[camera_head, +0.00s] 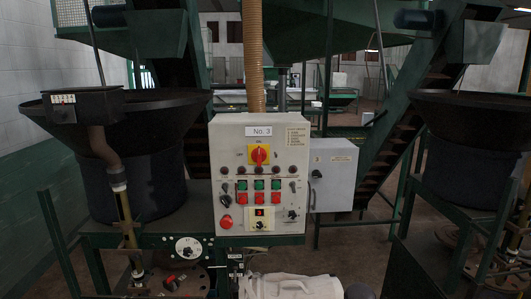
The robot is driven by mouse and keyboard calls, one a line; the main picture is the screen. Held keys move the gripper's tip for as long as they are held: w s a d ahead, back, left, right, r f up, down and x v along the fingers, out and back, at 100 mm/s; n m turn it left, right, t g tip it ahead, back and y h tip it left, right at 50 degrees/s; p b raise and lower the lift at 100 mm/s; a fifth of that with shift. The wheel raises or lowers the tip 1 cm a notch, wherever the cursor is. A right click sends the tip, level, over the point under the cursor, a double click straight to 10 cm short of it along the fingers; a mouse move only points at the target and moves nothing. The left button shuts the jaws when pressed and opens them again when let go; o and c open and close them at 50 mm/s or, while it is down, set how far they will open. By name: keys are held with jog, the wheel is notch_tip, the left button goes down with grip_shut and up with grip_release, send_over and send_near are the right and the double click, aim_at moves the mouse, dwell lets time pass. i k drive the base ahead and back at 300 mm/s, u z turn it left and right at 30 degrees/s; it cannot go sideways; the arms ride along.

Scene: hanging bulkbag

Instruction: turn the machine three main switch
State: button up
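The machine three control box (228,190) is a pale grey cabinet in the middle of the view, with a "No. 3" label near its top. Its main switch (260,155) is a red rotary handle on a yellow square plate, below that label. The handle looks roughly upright, but it is too small to be sure of its exact setting. Nothing touches or covers the switch. A white part at the bottom middle looks like a piece of my arm, below the box. My gripper is not in view.
Buttons and knobs fill the box below the switch, with a red stop button (226,222) at lower left. A smaller grey box (334,175) adjoins on the right. Dark hoppers (130,120) (478,120) stand on both sides. A ribbed hose (253,55) hangs behind the box.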

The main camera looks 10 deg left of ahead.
aim_at(259, 154)
jog(key=k, duration=1.6)
jog(key=u, duration=0.8)
jog(key=i, duration=1.05)
